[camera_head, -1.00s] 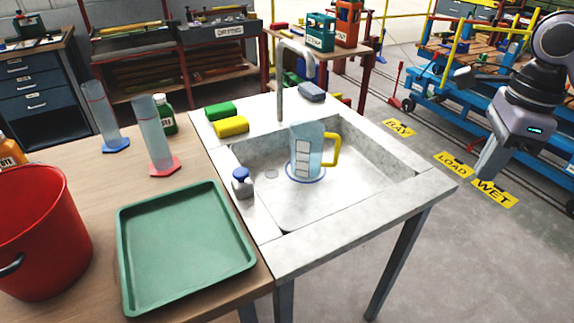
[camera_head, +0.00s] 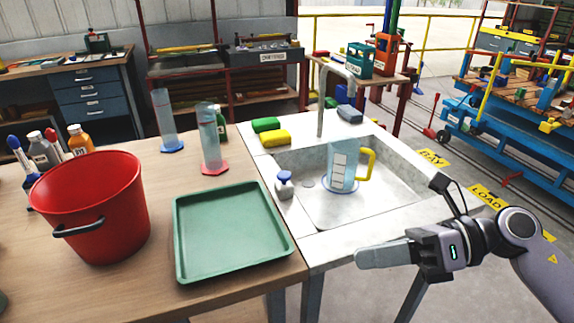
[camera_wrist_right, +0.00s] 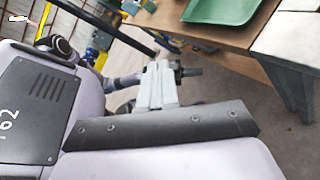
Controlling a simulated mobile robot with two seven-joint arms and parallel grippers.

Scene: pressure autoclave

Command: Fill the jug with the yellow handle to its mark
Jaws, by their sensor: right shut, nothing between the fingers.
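The clear bluish jug (camera_head: 342,168) with the yellow handle (camera_head: 369,164) stands upright in the sink (camera_head: 394,190), its handle to the right. It has pale panels on its side; I cannot make out a water level or the mark. The grey tap (camera_head: 321,105) arches over from behind the jug, and no stream shows. My right gripper (camera_head: 362,258) is shut and empty, in front of the sink's front edge, apart from the jug. Its closed fingers show in the right wrist view (camera_wrist_right: 156,84). Part of my left arm seems to show behind them; its jaws are unclear.
A white bottle with a blue cap (camera_head: 285,186) stands at the sink's left side. A green tray (camera_head: 232,231), red bucket (camera_head: 95,205) and two cylinders (camera_head: 165,125) (camera_head: 211,140) occupy the wooden bench.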

